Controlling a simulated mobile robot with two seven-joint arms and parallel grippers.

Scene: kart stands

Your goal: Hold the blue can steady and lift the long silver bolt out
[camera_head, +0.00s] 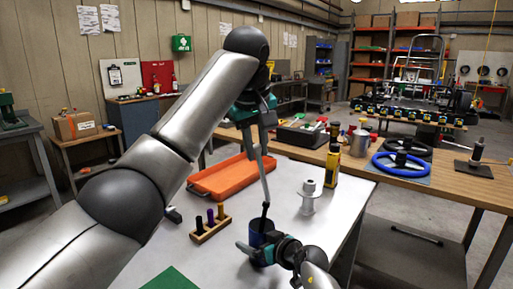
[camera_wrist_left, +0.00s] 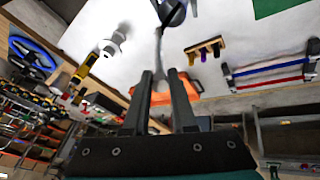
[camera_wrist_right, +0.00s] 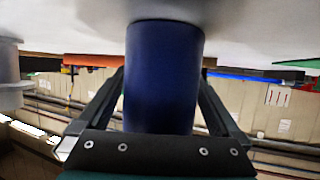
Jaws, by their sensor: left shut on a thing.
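The blue can (camera_head: 257,238) stands on the white table near its front right. My right gripper (camera_head: 264,254) has its fingers on both sides of the can; in the right wrist view the can (camera_wrist_right: 164,80) fills the space between them. The long silver bolt (camera_head: 264,180) stands nearly upright, leaning slightly, its dark lower end at the can's mouth; how deep it reaches is hidden. My left gripper (camera_head: 256,118) is shut on the bolt's upper part, high above the can. In the left wrist view the bolt (camera_wrist_left: 159,48) runs from between the fingers towards the can.
A wooden block with dark pegs (camera_head: 210,228) is left of the can. A white spool-like part (camera_head: 309,198) and a yellow bottle (camera_head: 332,166) stand to the right. An orange tray (camera_head: 222,183) lies behind. A green mat (camera_head: 170,279) is at the front.

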